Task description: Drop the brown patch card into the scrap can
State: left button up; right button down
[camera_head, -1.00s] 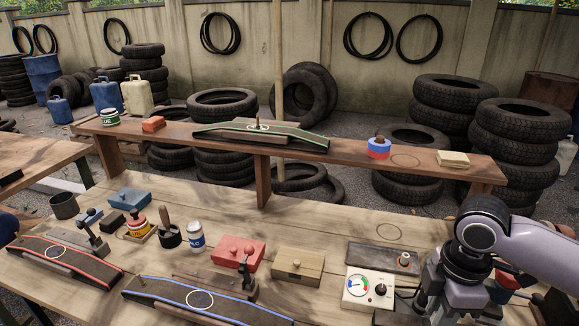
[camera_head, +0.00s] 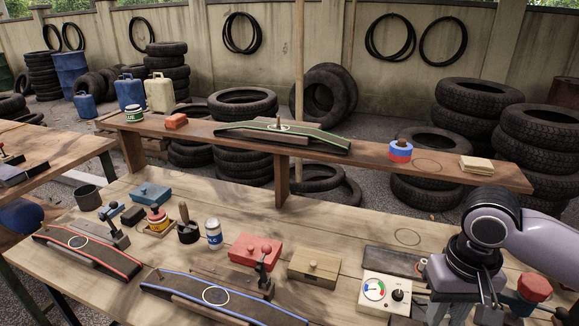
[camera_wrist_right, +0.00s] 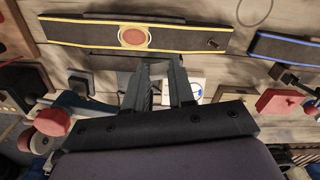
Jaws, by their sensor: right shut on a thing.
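My right gripper (camera_head: 485,290) is at the lower right of the head view, over the near bench's right end beside the gauge box. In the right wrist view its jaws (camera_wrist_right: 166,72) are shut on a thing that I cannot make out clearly. I cannot pick out the brown patch card for certain in either view. A dark, open-topped can (camera_head: 88,197) stands at the bench's back left corner, far from the right gripper; it may be the scrap can. My left gripper is not in view.
The near bench holds red (camera_head: 84,252) and blue-edged (camera_head: 218,297) strips, a red box (camera_head: 256,249), a wooden box (camera_head: 314,268) and a gauge box (camera_head: 388,292). A raised shelf (camera_head: 370,158) runs behind it. A yellow-edged strip with a red oval (camera_wrist_right: 133,37) lies beyond the jaws.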

aim_at(94, 203)
jog(key=u, duration=1.4)
